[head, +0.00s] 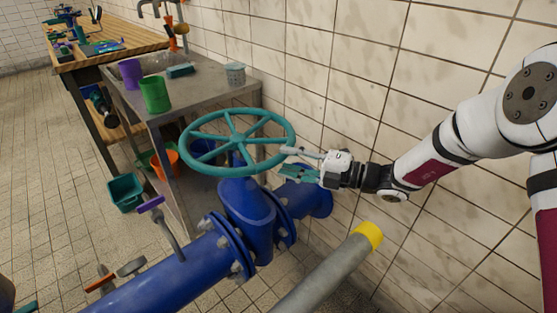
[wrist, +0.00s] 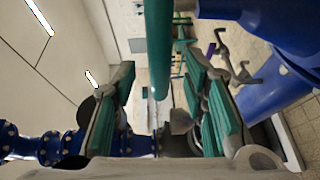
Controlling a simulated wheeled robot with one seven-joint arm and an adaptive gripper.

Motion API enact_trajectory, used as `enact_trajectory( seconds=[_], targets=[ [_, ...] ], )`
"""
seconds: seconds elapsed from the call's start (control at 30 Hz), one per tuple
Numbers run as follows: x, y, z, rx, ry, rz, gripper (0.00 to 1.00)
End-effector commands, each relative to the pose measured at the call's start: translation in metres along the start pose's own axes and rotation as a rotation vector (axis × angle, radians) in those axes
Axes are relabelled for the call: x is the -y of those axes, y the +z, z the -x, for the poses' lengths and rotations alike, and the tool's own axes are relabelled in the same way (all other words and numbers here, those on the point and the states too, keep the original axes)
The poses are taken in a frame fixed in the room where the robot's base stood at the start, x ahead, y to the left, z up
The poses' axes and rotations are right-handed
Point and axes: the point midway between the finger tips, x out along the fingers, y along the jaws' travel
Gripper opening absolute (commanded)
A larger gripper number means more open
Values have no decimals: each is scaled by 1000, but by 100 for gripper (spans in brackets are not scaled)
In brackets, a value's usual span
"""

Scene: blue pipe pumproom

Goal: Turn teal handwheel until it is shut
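The teal handwheel (head: 237,112) sits on top of a blue valve (head: 247,205), roughly level, with several spokes meeting at a hub. My gripper (head: 284,161) is at the right side of its rim, reaching in from the right. In the wrist view, my gripper (wrist: 165,92) is open, with teal pads on both fingers. A teal bar of the handwheel (wrist: 158,45) comes down from the top into the space between the fingers. A gap shows on each side of it, so neither finger appears to touch it. The handwheel's far parts are hidden in the wrist view.
The tiled wall (head: 365,75) is close behind my gripper. Left is a steel counter (head: 205,95) with purple and green cups. A blue pipe (head: 165,285) runs low, with a small purple-handled lever (head: 151,204).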

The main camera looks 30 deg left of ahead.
Motion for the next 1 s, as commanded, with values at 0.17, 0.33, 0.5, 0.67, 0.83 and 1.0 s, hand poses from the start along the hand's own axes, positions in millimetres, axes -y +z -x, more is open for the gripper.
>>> enact_trajectory(
  seconds=[0.17, 0.33, 0.5, 0.67, 0.83, 1.0],
  targets=[
    [1, 0, -24, -2, -1, 1, 40],
    [0, 0, -33, 0, 0, 1, 40],
    [0, 0, -35, 1, 0, 1, 40],
    [0, 0, -34, 0, 0, 1, 31],
    [0, 0, -34, 0, 0, 1, 0],
    [0, 0, -34, 1, 0, 0, 0]
  ],
)
